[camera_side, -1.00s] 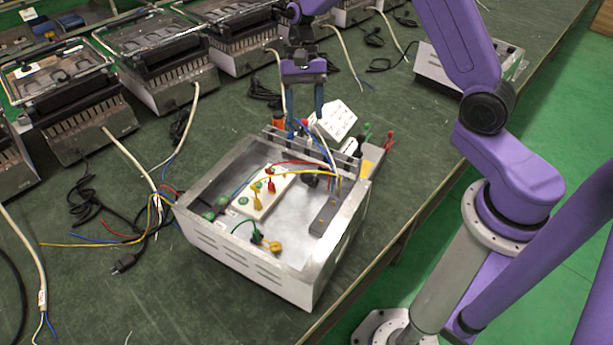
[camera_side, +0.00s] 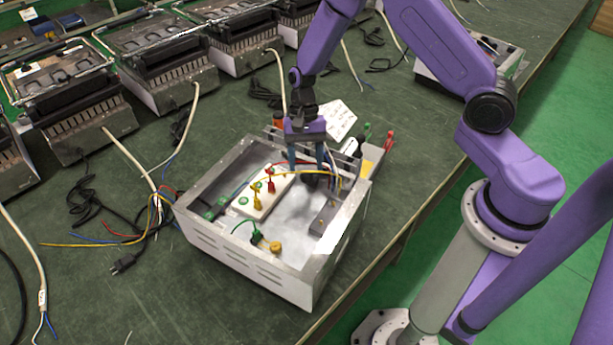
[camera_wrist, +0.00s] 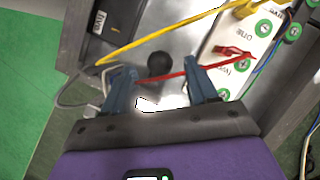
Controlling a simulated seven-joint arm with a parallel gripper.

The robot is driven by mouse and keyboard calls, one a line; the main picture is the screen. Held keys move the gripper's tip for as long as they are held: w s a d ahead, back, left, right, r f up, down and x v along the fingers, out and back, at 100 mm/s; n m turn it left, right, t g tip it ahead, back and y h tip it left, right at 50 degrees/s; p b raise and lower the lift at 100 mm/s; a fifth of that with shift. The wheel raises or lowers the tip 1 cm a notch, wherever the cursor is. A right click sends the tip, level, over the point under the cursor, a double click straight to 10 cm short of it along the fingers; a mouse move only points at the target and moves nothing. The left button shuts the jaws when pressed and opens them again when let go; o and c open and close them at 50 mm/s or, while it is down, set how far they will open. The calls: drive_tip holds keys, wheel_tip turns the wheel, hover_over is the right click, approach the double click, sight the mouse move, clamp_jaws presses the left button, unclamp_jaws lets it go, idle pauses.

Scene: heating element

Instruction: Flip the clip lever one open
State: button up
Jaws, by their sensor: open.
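A white terminal block (camera_side: 277,191) with red and yellow clips stands inside the open metal box (camera_side: 325,262). In the wrist view the block (camera_wrist: 222,38) is at upper right, with printed words including "one" and green round marks. A red clip (camera_wrist: 232,51) and a yellow clip (camera_wrist: 243,9) sit on it; which is clip lever one I cannot tell for sure. My gripper (camera_side: 308,168) is open over the back of the box, to the right of the block. In the wrist view its fingertips (camera_wrist: 158,74) straddle a red wire, near a dark round knob (camera_wrist: 158,62).
Yellow, red and blue wires cross the box near my fingers. A grey block (camera_side: 325,215) is at the box's right wall, and a green and yellow connector (camera_side: 268,243) is at the front. Similar devices (camera_side: 165,65) line the back of the table.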

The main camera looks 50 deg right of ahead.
sight(307, 177)
drive_tip(key=shift+x, duration=2.15)
